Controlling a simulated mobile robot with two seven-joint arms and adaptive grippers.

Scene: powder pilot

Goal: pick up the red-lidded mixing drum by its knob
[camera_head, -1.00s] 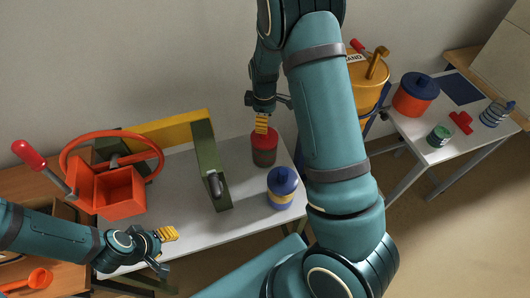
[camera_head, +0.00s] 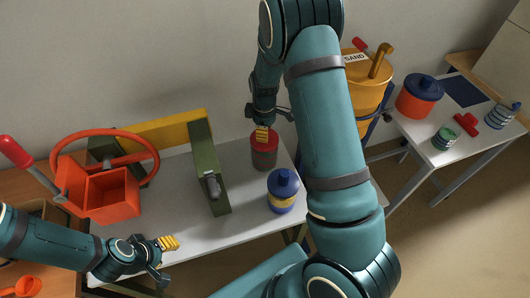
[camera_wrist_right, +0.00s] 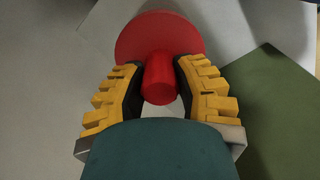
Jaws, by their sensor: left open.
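The red-lidded mixing drum (camera_head: 264,157) stands upright on the white table, left of the blue-lidded drum. My right gripper (camera_head: 262,134) is right above its lid, pointing down. In the right wrist view, the round red lid (camera_wrist_right: 135,35) lies below the gripper and the red knob (camera_wrist_right: 160,82) stands between the two yellow-ribbed fingers. The dark finger pads lie very close to both sides of the knob; I cannot tell whether they press on it. My left gripper (camera_head: 166,258) is open and empty at the table's front left.
A blue-lidded drum (camera_head: 283,190) stands close to the right. A green upright stand (camera_head: 207,165) is to the left, with an orange hopper (camera_head: 112,194) beyond it. A yellow SAND container (camera_head: 368,80) stands behind my right arm. An orange drum (camera_head: 418,98) is on the right table.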

